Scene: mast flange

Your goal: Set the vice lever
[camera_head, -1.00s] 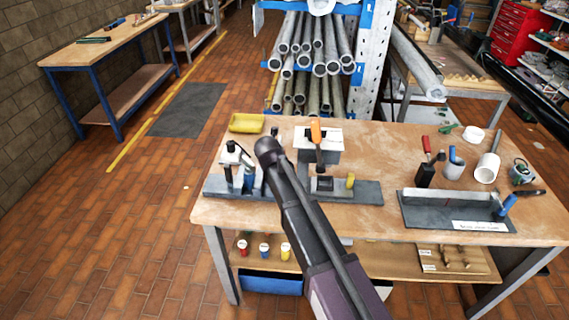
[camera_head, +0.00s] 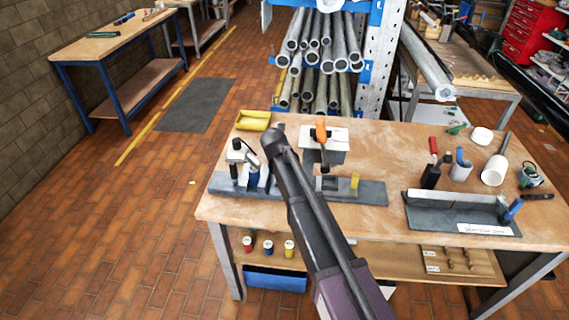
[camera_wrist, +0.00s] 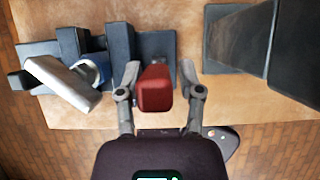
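In the wrist view my gripper (camera_wrist: 160,78) is open, with one finger on each side of a red block-like grip (camera_wrist: 155,90). This may be the vice lever's handle. A narrow gap shows on the right side of the red grip; on the left I cannot tell whether the finger touches it. Left of it is a dark vice-like fixture (camera_wrist: 125,60) with a tilted white bar (camera_wrist: 62,82) and a blue cylinder (camera_wrist: 92,68). In the head view the left fixture (camera_head: 237,178) is partly behind my arm, which hides the red grip and my fingertips.
In the wrist view another dark fixture (camera_wrist: 235,40) stands close on the right. A pipe rack stands behind.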

